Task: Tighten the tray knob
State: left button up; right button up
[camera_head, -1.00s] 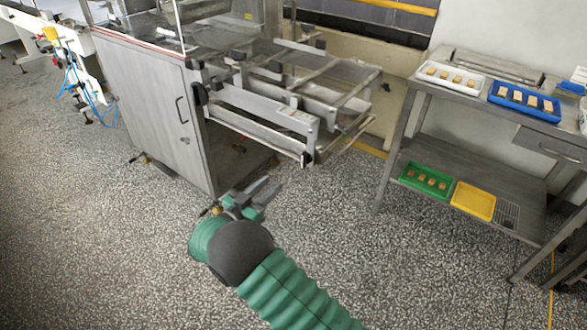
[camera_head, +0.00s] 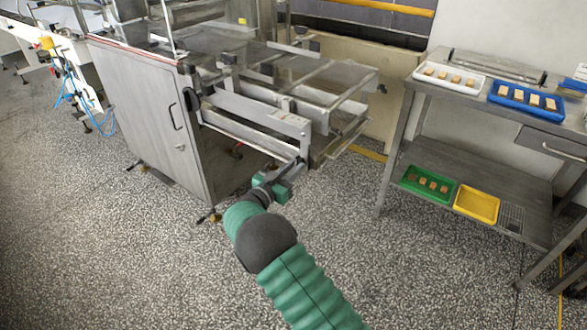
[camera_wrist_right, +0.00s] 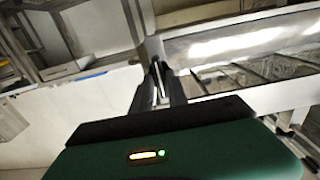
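The metal tray frame (camera_head: 250,113) juts out from the right side of the steel machine. My right gripper (camera_head: 297,167) is at the lower front corner of this frame, by its upright end bar. The dark knob at that corner is hidden by the gripper in the head view. In the right wrist view, the two dark fingers (camera_wrist_right: 158,82) point at the pale frame post, with a narrow light gap between them. I cannot tell whether they touch or grip the knob. My left gripper is in neither view.
A steel cabinet (camera_head: 150,120) with a dark round knob (camera_head: 190,99) on its edge stands left of the frame. A steel table (camera_head: 485,95) at right holds white and blue trays, with green and yellow trays on its lower shelf. The speckled floor between is clear.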

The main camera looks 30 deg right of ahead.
grip_shut()
jog(key=shift+w+a, duration=0.1)
jog(key=shift+a, duration=0.05)
